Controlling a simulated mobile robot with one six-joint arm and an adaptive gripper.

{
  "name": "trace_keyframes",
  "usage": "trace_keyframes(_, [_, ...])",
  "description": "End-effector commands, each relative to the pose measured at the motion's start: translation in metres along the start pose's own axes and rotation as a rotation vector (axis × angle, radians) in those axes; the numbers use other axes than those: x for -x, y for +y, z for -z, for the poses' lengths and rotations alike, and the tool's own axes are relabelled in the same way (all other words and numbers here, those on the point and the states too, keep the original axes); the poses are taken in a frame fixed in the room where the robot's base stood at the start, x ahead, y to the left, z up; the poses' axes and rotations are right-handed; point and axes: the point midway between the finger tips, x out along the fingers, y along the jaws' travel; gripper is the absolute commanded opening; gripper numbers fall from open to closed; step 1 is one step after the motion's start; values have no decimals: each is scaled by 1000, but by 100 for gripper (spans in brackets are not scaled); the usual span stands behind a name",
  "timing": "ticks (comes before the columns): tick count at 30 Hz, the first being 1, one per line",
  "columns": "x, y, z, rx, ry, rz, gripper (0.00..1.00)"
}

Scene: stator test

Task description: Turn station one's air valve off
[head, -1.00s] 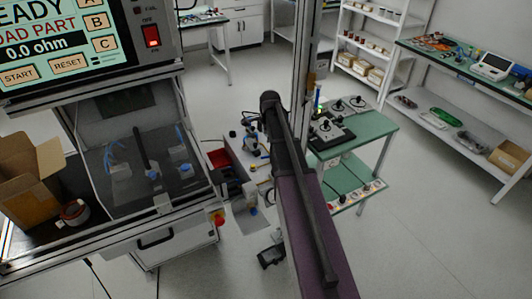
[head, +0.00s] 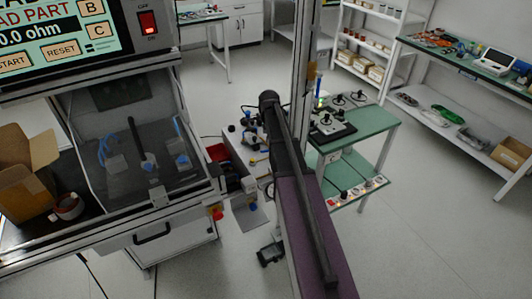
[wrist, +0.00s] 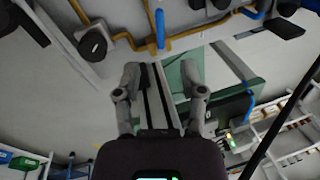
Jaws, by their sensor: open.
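In the wrist view, a blue valve lever (wrist: 160,29) stands upright in the picture on a yellow pipe (wrist: 196,38). A second blue lever (wrist: 249,12) shows on the pipe to its right, at the top. I cannot tell from any label which one belongs to station one. My gripper (wrist: 160,74) is open and empty, its two fingers spread wide. The first lever lies beyond the fingertips, roughly centred between them in the picture and apart from them. In the head view my arm hides the gripper, and I cannot make out the levers clearly.
A test station with a screen (head: 60,40), a red switch (head: 148,22) and a clear-fronted enclosure stands at the left. A cardboard box (head: 25,175) sits beside it. A green-topped table (head: 375,128) stands right of my arm. The floor (head: 440,235) at the right is clear.

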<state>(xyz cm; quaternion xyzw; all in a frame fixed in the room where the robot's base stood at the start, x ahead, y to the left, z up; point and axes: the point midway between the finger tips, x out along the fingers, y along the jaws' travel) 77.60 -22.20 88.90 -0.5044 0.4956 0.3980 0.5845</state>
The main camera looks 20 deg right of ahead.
Motion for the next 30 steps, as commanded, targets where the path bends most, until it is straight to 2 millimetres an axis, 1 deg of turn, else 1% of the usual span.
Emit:
trace_keyframes(1, [-8, 0, 0, 0, 0, 0, 52])
trace_keyframes(30, [-83, 0, 2, -2, 0, 0, 52])
